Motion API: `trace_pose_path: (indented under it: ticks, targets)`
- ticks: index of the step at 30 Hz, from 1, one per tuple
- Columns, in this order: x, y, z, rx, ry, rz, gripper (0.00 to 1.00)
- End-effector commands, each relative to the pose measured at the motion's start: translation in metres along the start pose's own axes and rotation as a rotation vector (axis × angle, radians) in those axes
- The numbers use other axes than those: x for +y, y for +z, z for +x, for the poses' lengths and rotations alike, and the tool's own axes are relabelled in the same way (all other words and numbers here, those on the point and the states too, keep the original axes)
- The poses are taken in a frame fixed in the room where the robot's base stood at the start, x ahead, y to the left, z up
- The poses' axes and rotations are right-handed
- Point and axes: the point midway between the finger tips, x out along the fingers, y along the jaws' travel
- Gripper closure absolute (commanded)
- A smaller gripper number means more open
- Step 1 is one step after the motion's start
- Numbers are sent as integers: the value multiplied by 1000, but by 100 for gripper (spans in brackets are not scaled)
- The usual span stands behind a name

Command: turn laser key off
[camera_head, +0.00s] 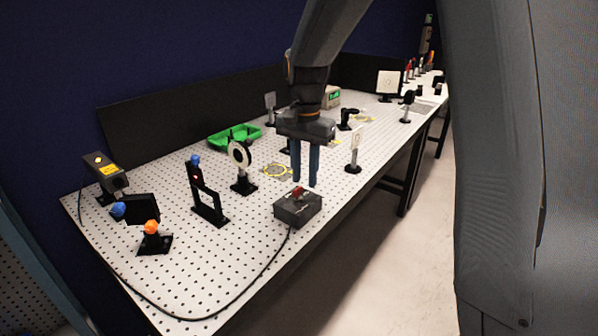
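A dark grey key box (297,211) stands near the front edge of the perforated table, with a cable running from its base. A red key (298,191) sits on top of the box. Which way the key is turned is too small to tell. My gripper (306,183) points down just above and slightly right of the key. Its two blue fingers are apart with a gap between them, and nothing shows in the gap. Whether a fingertip touches the key cannot be told. A laser unit (104,172) with a yellow label stands at the table's left end.
Several optic mounts stand around, including a round one (241,160), a black frame (207,195), an orange-knobbed mount (152,238) and a white-plate post (355,150). A green tray (233,137) lies behind. A black cable (235,300) loops along the front. Bare table lies left of the box.

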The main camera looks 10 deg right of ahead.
Motion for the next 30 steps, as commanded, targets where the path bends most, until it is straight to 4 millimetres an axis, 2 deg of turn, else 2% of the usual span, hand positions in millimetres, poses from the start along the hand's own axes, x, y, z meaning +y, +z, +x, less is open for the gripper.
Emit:
trace_pose_path:
  ticks: [1,3,7,11,21,25,30]
  targets:
    - [-10,-5,-12,0,1,41,74]
    - [-20,-11,-21,-1,2,93,74]
    - [-27,-15,-24,-3,4,136,74]
    - [-28,-15,-11,-3,5,140,74]
    - [-27,-15,38,-3,4,138,74]
    - [-27,-15,49,-2,3,138,74]
    - [-27,-15,53,-1,2,138,74]
